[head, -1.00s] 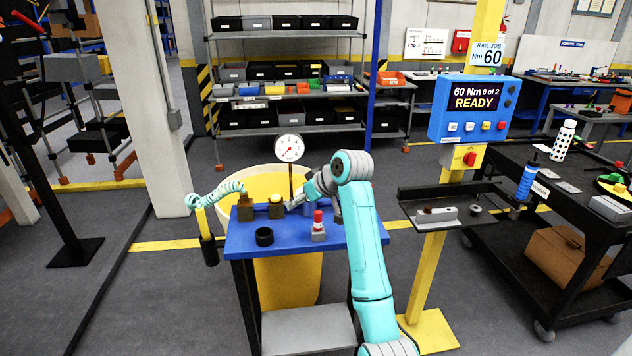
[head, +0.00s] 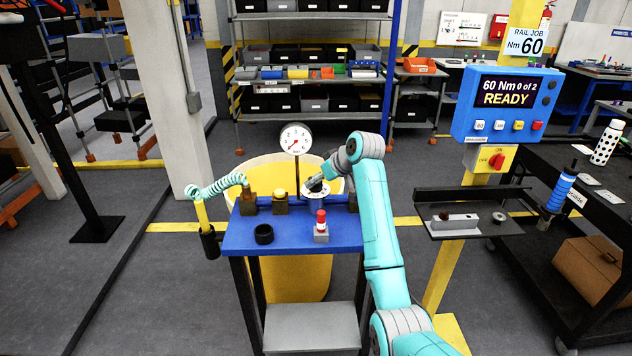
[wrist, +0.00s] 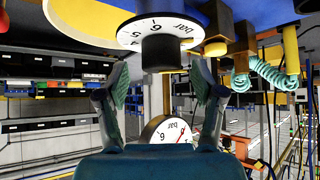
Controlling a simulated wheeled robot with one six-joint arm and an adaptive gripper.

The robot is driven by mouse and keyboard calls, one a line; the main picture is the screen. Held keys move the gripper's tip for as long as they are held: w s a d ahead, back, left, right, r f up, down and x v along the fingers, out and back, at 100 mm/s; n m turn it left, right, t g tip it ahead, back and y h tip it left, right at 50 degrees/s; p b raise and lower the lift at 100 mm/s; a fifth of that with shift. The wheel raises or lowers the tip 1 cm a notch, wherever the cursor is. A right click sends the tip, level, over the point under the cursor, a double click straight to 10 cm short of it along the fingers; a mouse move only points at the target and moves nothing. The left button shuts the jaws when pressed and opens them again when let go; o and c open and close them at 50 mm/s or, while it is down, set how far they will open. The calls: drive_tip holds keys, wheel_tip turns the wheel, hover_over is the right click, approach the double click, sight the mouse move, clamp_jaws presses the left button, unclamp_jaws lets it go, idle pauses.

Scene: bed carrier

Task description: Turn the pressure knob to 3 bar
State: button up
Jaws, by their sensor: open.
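The pressure knob (wrist: 160,54) is a black cylinder in front of a white dial marked "bar" (wrist: 130,37). In the upside-down wrist view it sits at the level of my fingertips, with a gap on both sides. My gripper (wrist: 160,78) is open around that line, and I see no contact. In the head view my gripper (head: 316,183) is at the white dial (head: 316,195) on the blue bench, mostly covering the knob. A round gauge (head: 296,139) with a red needle stands behind on a post; its exact reading is too small to tell.
The blue bench (head: 286,241) also carries a yellow button (head: 279,196), a black ring (head: 264,234) and a red-and-white piece (head: 321,222). A coiled teal hose (head: 217,187) hangs at left. A yellow bin stands behind. A yellow post stands at right.

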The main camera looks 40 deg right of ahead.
drive_tip(key=shift+x, duration=1.25)
drive_tip(key=c, duration=1.2)
drive_tip(key=shift+o, duration=0.2)
drive_tip(key=shift+m, duration=0.3)
